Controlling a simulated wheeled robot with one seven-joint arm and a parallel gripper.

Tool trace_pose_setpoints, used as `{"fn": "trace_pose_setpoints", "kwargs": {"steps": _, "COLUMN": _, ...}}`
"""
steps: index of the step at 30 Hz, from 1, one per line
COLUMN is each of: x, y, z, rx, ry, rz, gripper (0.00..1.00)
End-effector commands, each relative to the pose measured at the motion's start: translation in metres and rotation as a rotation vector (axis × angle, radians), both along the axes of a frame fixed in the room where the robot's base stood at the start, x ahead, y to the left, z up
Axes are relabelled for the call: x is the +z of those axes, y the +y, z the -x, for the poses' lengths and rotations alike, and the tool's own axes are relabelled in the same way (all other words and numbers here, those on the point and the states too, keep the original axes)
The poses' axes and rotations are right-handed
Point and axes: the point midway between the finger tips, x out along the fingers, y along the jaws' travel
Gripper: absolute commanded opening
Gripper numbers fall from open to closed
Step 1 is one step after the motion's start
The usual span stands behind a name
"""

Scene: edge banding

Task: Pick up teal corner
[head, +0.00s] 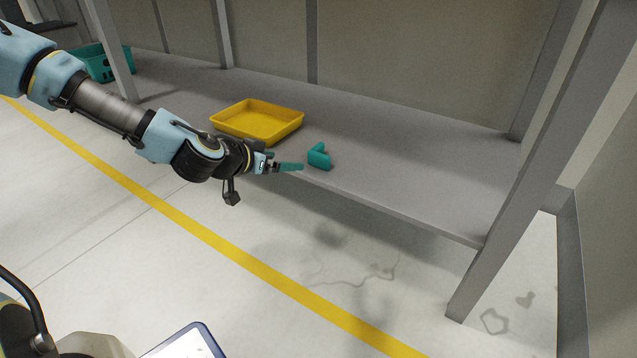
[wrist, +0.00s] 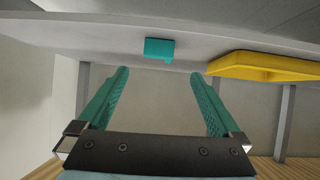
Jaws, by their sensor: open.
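The teal corner (head: 319,157) is a small L-shaped piece lying on the grey shelf near its front edge. In the wrist view the teal corner (wrist: 159,49) shows ahead of my fingertips, between their lines. My gripper (head: 301,167) has teal fingers and is just left of the corner, at the shelf's front edge. The wrist view shows my gripper (wrist: 160,72) with its two fingers spread apart and nothing between them. The fingers do not appear to touch the corner.
A yellow tray (head: 293,125) sits on the grey shelf (head: 400,185) behind my gripper; the tray (wrist: 265,74) also shows at right in the wrist view. A teal crate (head: 101,66) stands at the far left. Grey posts (head: 545,160) hold the frame. The shelf right of the corner is clear.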

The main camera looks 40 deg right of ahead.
Motion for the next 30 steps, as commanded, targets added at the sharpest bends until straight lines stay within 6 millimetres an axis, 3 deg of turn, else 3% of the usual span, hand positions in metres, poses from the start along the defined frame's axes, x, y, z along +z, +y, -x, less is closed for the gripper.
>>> {"fn": "trace_pose_setpoints", "kwargs": {"steps": 1, "x": -0.023, "y": -0.009, "z": 0.001, "rx": 0.004, "ry": -0.007, "rz": 0.033, "gripper": 1.00}}
{"fn": "trace_pose_setpoints", "kwargs": {"steps": 3, "x": -0.028, "y": -0.019, "z": 0.001, "rx": 0.012, "ry": -0.024, "rz": 0.071, "gripper": 1.00}}
{"fn": "trace_pose_setpoints", "kwargs": {"steps": 30, "x": -0.061, "y": -0.103, "z": -0.018, "rx": 0.037, "ry": -0.058, "rz": 0.144, "gripper": 1.00}}
